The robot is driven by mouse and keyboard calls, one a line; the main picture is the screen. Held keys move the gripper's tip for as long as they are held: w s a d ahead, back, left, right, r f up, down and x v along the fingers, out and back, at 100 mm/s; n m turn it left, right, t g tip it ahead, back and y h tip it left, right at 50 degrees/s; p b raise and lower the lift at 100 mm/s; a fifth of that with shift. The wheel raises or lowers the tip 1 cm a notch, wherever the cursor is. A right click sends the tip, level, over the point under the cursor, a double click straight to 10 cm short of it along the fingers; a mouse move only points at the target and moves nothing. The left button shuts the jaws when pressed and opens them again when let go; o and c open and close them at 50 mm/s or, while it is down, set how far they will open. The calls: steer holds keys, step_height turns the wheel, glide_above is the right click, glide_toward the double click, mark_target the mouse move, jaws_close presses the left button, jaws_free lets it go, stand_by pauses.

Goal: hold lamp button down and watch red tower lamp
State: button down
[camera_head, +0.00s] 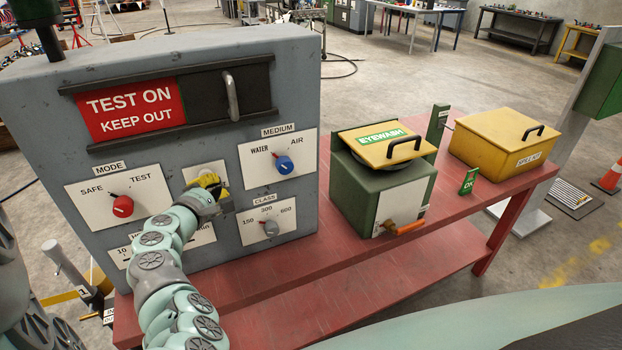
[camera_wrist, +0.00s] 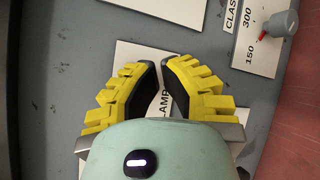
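My gripper (camera_head: 208,184) is at the lamp plate (camera_head: 190,172) on the front of the grey cabinet. In the wrist view its yellow fingers (camera_wrist: 160,68) lean toward each other over the white lamp plate (camera_wrist: 125,58), with a narrow gap between the tips. Part of the word LAMP shows between them. I cannot tell if the fingers are fully shut. The lamp button is hidden behind the fingers and gripper body, so I cannot see whether it is pressed. A dark green post (camera_head: 36,14) stands on the cabinet top, cut off by the picture edge; no red lamp shows.
The cabinet carries a mode knob (camera_head: 122,206), a medium knob (camera_head: 284,165) and a class knob (camera_head: 270,228) close to my gripper. A sliding TEST ON sign (camera_head: 130,108) is above. A green eyewash box (camera_head: 380,190) and a yellow spill kit (camera_head: 502,140) stand on the red bench.

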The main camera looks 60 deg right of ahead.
steer(key=shift+w+d, duration=0.2)
steer(key=shift+w, duration=0.25)
stand_by(0.6)
steer(key=shift+s, duration=0.15)
stand_by(2.3)
steer(key=shift+s+a, duration=0.45)
steer(key=shift+s, duration=0.2)
steer(key=shift+s+a, duration=0.4)
steer(key=shift+s, duration=0.35)
steer(key=shift+s+a, duration=0.45)
steer(key=shift+s, duration=0.25)
steer(key=shift+s+a, duration=0.4)
steer(key=shift+s, duration=0.35)
